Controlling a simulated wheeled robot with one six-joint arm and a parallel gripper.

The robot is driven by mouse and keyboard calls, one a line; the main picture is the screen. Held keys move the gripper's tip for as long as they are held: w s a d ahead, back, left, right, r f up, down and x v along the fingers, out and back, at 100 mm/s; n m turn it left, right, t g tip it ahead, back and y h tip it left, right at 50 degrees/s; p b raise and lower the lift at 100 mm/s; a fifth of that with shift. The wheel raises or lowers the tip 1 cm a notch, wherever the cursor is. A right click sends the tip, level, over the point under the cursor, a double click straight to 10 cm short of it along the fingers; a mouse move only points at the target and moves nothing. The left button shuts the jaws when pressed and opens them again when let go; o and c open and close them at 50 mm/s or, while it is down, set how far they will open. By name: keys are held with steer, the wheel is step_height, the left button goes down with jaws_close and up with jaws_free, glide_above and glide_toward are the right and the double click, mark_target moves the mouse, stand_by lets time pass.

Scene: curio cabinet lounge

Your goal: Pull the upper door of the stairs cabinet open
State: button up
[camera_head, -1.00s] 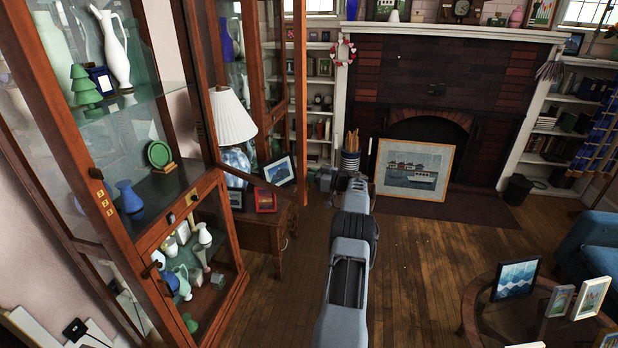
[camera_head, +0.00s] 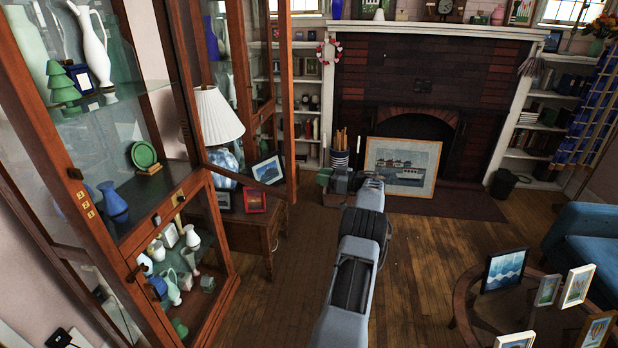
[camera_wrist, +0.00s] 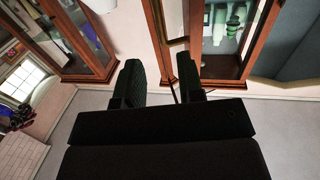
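The stairs cabinet (camera_head: 103,210) is a tall wood-and-glass case at the left of the head view, with numbered tags on its post. Its upper door (camera_head: 287,100), a tall wood-framed glass panel, appears swung wide out to the right; the lamp shows by its frame. The lower door (camera_head: 228,290) looks closed over small vases. My gripper (camera_head: 342,180) points away from me, right of the upper door's free edge and apart from it in the picture. In the wrist view my gripper (camera_wrist: 162,82) has its fingers apart, nothing clearly between them; wooden frames (camera_wrist: 158,35) show beyond.
A lamp (camera_head: 215,115) and small frames stand on a wooden side table (camera_head: 250,232) behind the door. A framed boat picture (camera_head: 402,168) leans at the fireplace. A round table (camera_head: 462,310) with photo frames is at right. Floor between is clear.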

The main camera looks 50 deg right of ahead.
steer(key=shift+b+v, duration=0.3)
steer(key=shift+v, duration=1.95)
steer(key=shift+c, duration=0.3)
